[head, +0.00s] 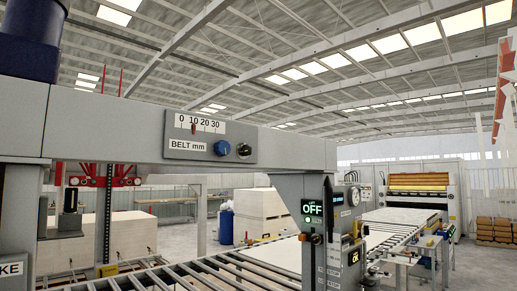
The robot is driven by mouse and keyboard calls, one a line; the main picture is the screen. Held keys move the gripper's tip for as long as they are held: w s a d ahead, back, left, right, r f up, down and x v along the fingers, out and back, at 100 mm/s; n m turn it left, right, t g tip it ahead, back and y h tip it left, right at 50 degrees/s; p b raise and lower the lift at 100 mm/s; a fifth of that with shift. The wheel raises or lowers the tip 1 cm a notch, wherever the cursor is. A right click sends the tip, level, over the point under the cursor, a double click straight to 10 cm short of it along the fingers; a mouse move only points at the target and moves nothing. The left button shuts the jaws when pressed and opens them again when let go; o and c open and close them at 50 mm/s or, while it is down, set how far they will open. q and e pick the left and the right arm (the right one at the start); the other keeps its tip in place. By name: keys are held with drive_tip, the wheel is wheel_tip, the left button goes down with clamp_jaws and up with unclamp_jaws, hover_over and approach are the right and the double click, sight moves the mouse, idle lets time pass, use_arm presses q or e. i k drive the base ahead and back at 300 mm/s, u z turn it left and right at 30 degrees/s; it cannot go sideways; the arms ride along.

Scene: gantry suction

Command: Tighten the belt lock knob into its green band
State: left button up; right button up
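A grey panel labelled "BELT mm" (209,137) is fixed on the grey overhead beam, left of centre. Its white scale (201,124) reads 0 to 30, with a red pointer near 10. A blue round knob (222,148) sits below the scale, and a small dark knob (244,149) is just right of it. No label shows which is the lock knob. I cannot make out a green band around either knob. Neither of my grippers shows in this view.
The grey beam (90,122) spans left to centre. Below it run metal rollers (215,270). A post at centre right carries a display reading "OFF" (313,210). Pale stacked blocks (265,213), a blue drum (226,225) and another machine (418,185) stand behind.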

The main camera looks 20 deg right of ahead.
sight(246, 150)
drive_tip(key=z, duration=0.9)
drive_tip(key=i, duration=0.65)
drive_tip(key=u, duration=0.9)
